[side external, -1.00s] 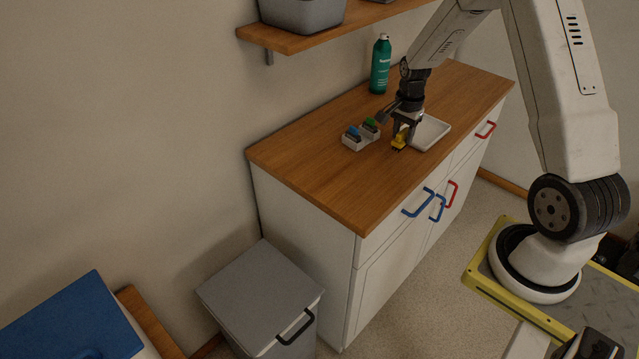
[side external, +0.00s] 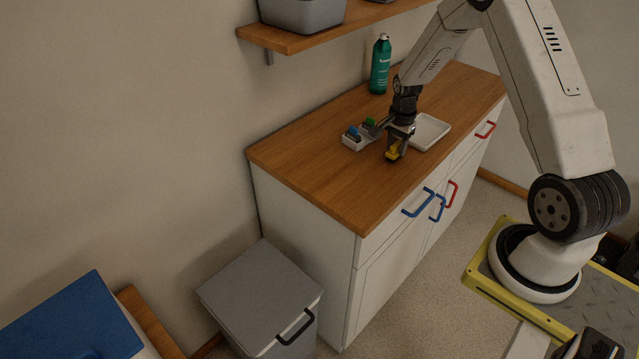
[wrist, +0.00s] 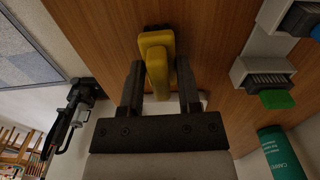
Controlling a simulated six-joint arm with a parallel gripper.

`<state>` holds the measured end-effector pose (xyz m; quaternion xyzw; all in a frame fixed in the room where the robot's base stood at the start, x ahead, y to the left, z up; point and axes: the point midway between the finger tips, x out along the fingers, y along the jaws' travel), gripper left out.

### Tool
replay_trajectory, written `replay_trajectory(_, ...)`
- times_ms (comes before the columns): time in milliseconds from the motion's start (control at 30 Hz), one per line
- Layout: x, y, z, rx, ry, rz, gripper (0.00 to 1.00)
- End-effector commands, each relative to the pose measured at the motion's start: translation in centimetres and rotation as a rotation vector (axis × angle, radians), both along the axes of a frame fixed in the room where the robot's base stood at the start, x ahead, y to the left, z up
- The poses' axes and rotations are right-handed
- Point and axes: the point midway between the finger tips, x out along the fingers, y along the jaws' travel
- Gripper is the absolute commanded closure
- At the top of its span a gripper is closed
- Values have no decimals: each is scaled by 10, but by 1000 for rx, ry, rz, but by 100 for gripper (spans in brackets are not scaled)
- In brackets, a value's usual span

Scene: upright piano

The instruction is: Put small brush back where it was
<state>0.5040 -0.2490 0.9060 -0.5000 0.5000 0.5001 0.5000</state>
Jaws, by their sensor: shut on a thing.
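A small yellow brush (side external: 393,152) is held in my gripper (side external: 397,145), low over the wooden counter top. In the wrist view the yellow brush (wrist: 158,62) sits between the two dark fingers of my gripper (wrist: 160,88), which are shut on it. A white holder (side external: 353,144) with a blue brush (side external: 353,132) and a green brush (side external: 369,123) stands to the left of my gripper. The green brush (wrist: 277,99) also shows at the right of the wrist view. Part of the holder is hidden behind my gripper.
A white tray (side external: 437,130) lies just right of my gripper on the wooden counter (side external: 330,185). A green bottle (side external: 380,65) stands at the back by the wall. A shelf (side external: 300,40) with a grey bin hangs above. The counter's front left is clear.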

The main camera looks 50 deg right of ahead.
Motion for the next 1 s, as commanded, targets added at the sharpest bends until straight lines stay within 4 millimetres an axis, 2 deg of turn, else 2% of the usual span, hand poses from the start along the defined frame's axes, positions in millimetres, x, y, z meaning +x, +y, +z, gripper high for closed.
replay_trajectory(400,0,0,-3,0,0,0,100)
replay_trajectory(433,0,0,-3,0,0,0,51)
replay_trajectory(500,0,0,-3,0,0,0,29)
replay_trajectory(533,0,0,-3,0,0,0,22)
replay_trajectory(1000,0,0,1,-1,-1,0,22)
